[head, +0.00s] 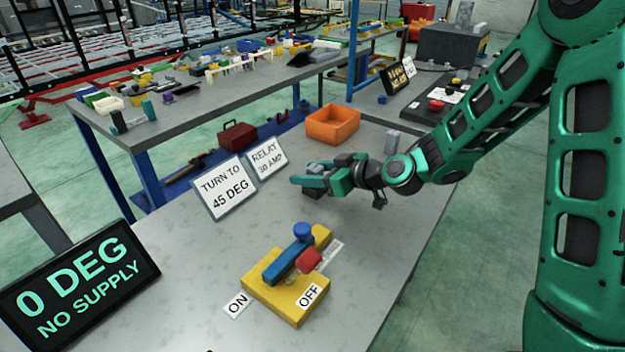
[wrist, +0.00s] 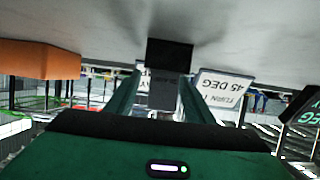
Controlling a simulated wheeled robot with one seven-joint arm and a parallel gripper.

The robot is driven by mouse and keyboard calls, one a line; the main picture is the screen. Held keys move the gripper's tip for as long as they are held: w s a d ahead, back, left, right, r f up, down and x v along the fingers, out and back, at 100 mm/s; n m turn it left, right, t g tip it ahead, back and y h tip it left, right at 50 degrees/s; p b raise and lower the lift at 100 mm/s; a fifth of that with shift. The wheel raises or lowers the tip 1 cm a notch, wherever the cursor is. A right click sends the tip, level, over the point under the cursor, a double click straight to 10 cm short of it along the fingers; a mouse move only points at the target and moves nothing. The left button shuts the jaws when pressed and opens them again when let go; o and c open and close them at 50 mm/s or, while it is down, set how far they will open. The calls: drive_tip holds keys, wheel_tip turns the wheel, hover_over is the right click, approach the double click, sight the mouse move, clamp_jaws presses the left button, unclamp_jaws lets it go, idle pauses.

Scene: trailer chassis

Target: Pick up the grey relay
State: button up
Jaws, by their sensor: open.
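A grey block, which looks like the grey relay (wrist: 162,98), shows between my two fingers in the wrist view, with a dark block (wrist: 170,54) next to it on the table side. My gripper (wrist: 160,88) is open, one finger on each side of the grey block; I cannot tell whether they touch it. In the head view my gripper (head: 312,180) is low over the table, and its fingers hide most of the block. The "RELAY 30 AMP" sign (head: 267,160) stands left of it.
Another upright grey block (head: 393,140) stands behind my wrist. An orange bin (head: 332,124) is at the far side. A "TURN TO 45 DEG" sign (head: 225,187), a yellow switch base (head: 275,290) and a dark display (head: 78,287) are nearer. The table's right front is clear.

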drive_tip(key=shift+x, duration=1)
drive_tip(key=c, duration=1.1)
drive_tip(key=shift+c, duration=0.2)
drive_tip(key=shift+r, duration=0.15)
